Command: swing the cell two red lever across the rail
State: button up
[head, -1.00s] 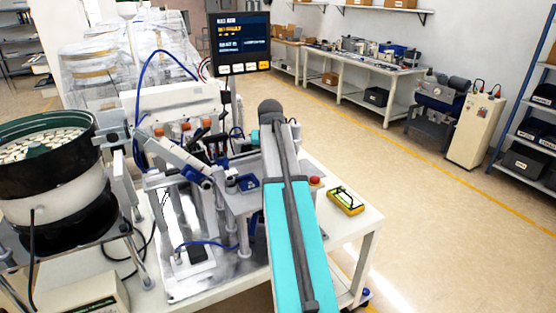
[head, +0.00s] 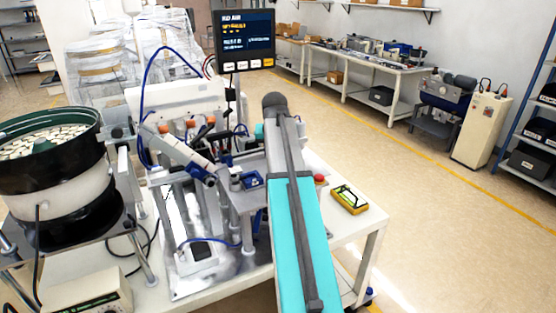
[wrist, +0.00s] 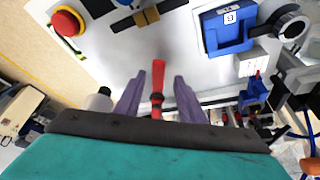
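A red lever (wrist: 158,80) shows in the wrist view, narrow and roughly upright in the picture, with a dark band near its lower end. My gripper (wrist: 158,88) has its two purple-grey fingers apart, one on each side of the lever. Gaps show between the lever and both fingers, so neither appears to touch it. The lever's lower end is partly hidden near the gripper body. In the head view my turquoise arm reaches over the machine and hides the lever and my gripper. I cannot read a cell number at the lever.
A red button (wrist: 68,22) and a blue block (wrist: 228,30) flank the lever on the light plate. In the head view, a bowl feeder (head: 62,190) stands left, a screen (head: 244,40) behind, and a yellow device (head: 350,199) on the table's right.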

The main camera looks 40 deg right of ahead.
jog(key=b+v, duration=0.2)
jog(key=v, duration=1)
jog(key=shift+s+b, duration=0.2)
jog(key=shift+b, duration=0.1)
